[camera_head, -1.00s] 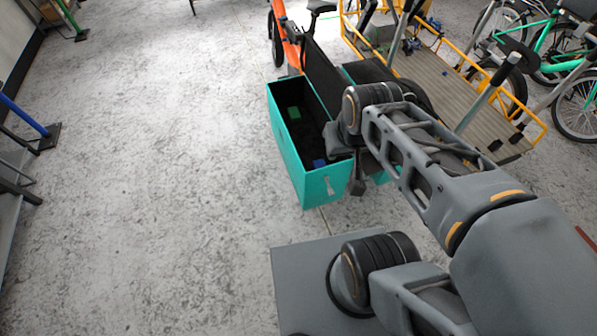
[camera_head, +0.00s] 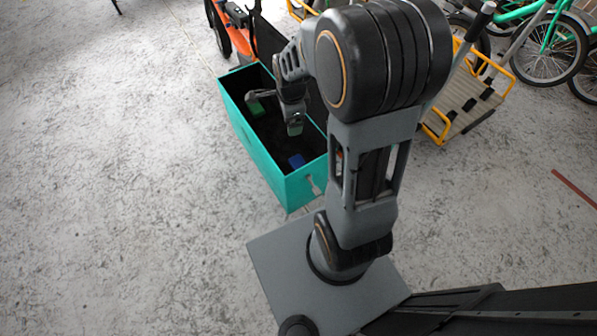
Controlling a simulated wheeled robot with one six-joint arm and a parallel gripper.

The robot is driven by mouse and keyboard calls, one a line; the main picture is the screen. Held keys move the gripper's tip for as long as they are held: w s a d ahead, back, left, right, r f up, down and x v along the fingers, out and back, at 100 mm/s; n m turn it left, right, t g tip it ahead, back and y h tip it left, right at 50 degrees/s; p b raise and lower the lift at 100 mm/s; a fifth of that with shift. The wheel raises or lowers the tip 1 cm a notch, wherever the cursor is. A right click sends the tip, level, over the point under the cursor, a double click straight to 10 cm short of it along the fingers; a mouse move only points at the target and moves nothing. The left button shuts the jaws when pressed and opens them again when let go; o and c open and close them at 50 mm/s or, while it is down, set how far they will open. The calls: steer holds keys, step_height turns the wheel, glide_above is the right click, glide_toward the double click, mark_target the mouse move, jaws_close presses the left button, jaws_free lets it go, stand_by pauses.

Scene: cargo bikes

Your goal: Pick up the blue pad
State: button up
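The blue pad (camera_head: 296,160) lies inside the teal box (camera_head: 262,152), near its front end. It looks like a small flat blue block on the dark floor of the box. My gripper (camera_head: 294,128) hangs over the box, behind the blue pad in the picture and apart from it. Its fingers are small and partly hidden, so I cannot tell whether they are open or shut.
A green block (camera_head: 256,108) lies farther back in the same box. The box walls stand around both. An orange bike (camera_head: 237,17) stands behind the box. A yellow-framed cargo bike (camera_head: 465,100) stands to the right. The floor on the left is clear.

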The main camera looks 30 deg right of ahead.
steer(key=w+d+f+m+g+b, duration=0.1)
steer(key=w+d+f+m+b, duration=0.15)
steer(key=f+m, duration=0.6)
steer(key=w+d+f+m+g+b, duration=0.1)
steer(key=d+f+m+b, duration=0.3)
steer(key=f, duration=0.8)
steer(key=m, duration=0.2)
glide_above(299, 164)
step_height(299, 164, down, 8)
steer(key=shift+d+f, duration=0.15)
steer(key=shift+f, duration=0.05)
steer(key=shift+f+b, duration=0.8)
steer(key=shift+f, duration=2.6)
steer(key=shift+w, duration=0.1)
steer(key=c, duration=1)
